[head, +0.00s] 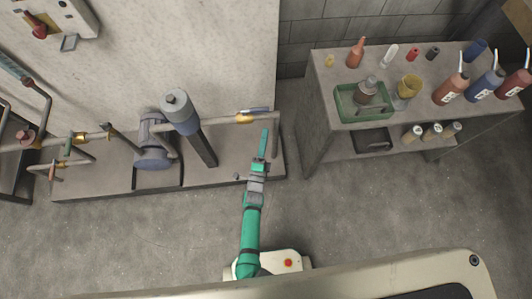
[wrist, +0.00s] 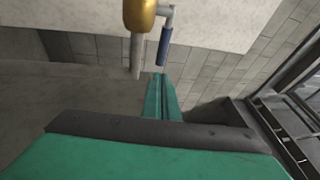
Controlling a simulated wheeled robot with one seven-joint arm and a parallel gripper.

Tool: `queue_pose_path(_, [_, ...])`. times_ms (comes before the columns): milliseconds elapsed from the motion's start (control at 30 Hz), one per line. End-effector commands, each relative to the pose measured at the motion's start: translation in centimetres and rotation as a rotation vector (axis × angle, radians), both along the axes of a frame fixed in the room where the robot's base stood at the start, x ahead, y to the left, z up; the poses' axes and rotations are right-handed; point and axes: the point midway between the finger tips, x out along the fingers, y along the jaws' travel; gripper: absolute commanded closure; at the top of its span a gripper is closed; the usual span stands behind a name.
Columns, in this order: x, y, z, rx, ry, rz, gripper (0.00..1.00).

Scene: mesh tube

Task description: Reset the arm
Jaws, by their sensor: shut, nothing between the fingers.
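My gripper (head: 264,143) is at the end of my green arm, which reaches up from the bottom middle of the head view. Its green fingers are together with nothing between them. They also show in the wrist view (wrist: 161,95), pointing toward a blue valve handle (wrist: 165,46) beside a brass fitting (wrist: 140,14). In the head view the blue handle (head: 257,110) is on the pipe's right end, just above the fingertips. I see a gap in the wrist view between fingertips and handle.
A pump (head: 152,142) and a grey cylinder (head: 181,112) stand on the plinth (head: 110,184) left of my gripper. At right, a table (head: 330,75) bears a green tray (head: 345,104) and several bottles. The concrete floor (head: 370,205) between is clear.

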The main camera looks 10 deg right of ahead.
Motion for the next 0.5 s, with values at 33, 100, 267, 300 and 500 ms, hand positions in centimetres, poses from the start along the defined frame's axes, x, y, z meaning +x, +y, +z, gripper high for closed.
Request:
queue_pose_path(33, [-1.1,0.2,-0.3,0.001,0.003,0.002,1.0])
queue_pose_path(100, [-2.5,0.3,-0.5,0.001,0.001,0.003,1.0])
queue_pose_path(267, [-5.3,0.4,-1.1,0.001,0.002,0.006,1.0])
queue_pose_path(300, [-5.8,0.5,-1.2,0.001,0.001,0.007,1.0])
queue_pose_path(500, [-7.4,0.5,-1.5,0.001,0.0,0.006,1.0])
